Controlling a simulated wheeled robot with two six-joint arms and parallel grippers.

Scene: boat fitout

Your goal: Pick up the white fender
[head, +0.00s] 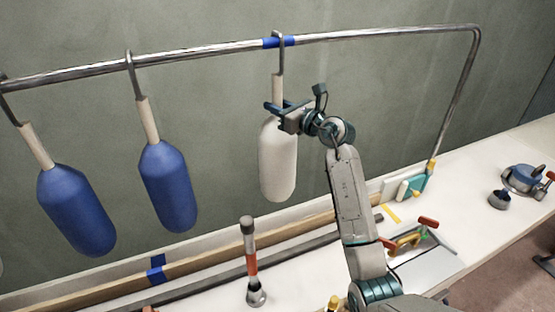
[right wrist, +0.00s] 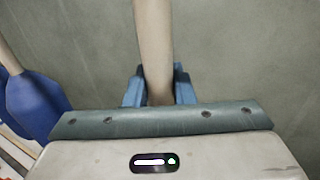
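The white fender (head: 278,160) hangs upright by its hook from the metal rail, at the blue tape mark in the head view. Its wooden handle (right wrist: 154,45) rises between the blue fingers of my right gripper (head: 279,105) in the right wrist view. The fingers sit close against both sides of the handle, just above the white body, and look shut on it. The right wrist view shows this gripper (right wrist: 159,88) from behind; the white body is hidden there. My left gripper is not in view.
Two blue fenders (head: 76,210) (head: 167,187) hang from the metal rail (head: 375,35) to the left. Below, the white bench (head: 300,285) holds an upright orange-banded tool (head: 251,262), a grey tray (head: 430,262) and dark round fittings (head: 522,178). A green wall stands behind.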

